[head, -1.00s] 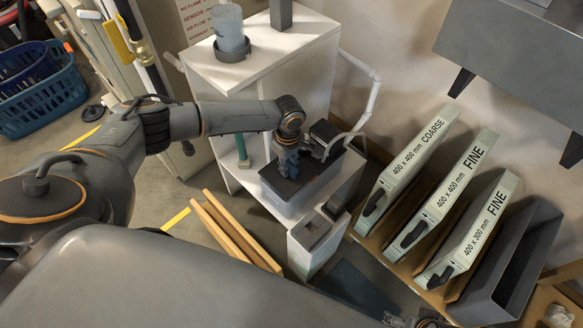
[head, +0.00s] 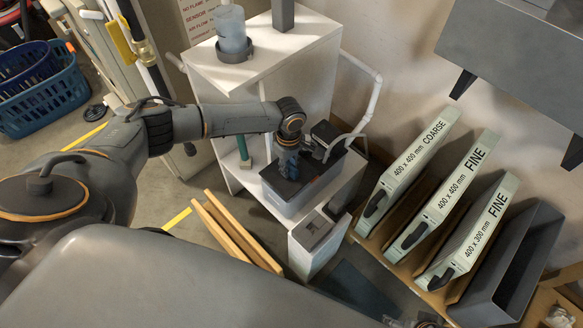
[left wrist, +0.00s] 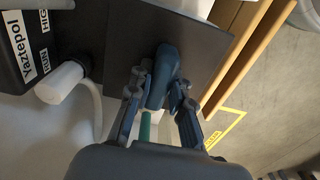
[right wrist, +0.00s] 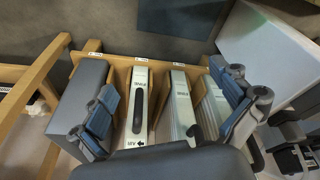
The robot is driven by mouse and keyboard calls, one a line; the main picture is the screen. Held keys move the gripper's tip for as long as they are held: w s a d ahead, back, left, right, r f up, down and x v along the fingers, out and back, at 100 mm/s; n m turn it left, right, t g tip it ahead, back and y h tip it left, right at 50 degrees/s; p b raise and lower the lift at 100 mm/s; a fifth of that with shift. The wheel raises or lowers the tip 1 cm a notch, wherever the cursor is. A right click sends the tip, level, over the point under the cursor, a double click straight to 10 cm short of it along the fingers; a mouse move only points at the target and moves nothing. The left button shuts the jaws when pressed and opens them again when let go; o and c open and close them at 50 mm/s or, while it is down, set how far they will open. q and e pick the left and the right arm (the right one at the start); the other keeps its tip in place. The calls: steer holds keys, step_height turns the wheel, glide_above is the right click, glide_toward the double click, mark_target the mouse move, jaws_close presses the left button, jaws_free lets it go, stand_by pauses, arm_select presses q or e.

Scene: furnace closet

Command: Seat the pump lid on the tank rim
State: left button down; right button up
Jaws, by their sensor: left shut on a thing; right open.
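The pump lid (head: 273,180) is a dark flat plate over the box-shaped grey tank (head: 296,203) on a white shelf. A black pump box (head: 328,134) is at its far right side. My left gripper (head: 288,172) points down at the lid. In the left wrist view my left gripper (left wrist: 158,86) is shut on the blue-grey lid handle (left wrist: 162,70), with the dark plate (left wrist: 205,50) around it. The lid looks level and close to the rim; I cannot tell whether it touches all round. My right gripper (right wrist: 168,86) is open and empty, away from the tank.
A white pipe (head: 372,100) runs up behind the pump. A white upper shelf (head: 275,65) holds a clear cup (head: 231,30). A narrow pale box (head: 318,236) stands before the tank. Filters (head: 418,165) are racked at right. Wooden boards (head: 235,235) lean at lower left.

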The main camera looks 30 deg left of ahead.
arm_select(q)
steer(key=shift+f, duration=0.45)
arm_select(e)
steer(key=shift+w+r, duration=0.1)
steer(key=shift+r, duration=0.35)
arm_select(q)
steer(key=shift+f, duration=0.2)
arm_select(e)
steer(key=shift+r, duration=0.15)
arm_select(q)
steer(key=shift+f, duration=0.3)
arm_select(e)
steer(key=shift+r, duration=0.2)
arm_select(q)
steer(key=shift+f+b, duration=0.3)
steer(key=shift+f, duration=0.15)
arm_select(e)
steer(key=shift+w+r, duration=0.1)
steer(key=shift+r, duration=0.35)
arm_select(q)
steer(key=c, duration=1.1)
jaws_free()
steer(key=shift+r, duration=0.1)
steer(key=shift+c, duration=0.2)
arm_select(e)
steer(key=shift+w+r, duration=0.1)
steer(key=shift+r, duration=0.05)
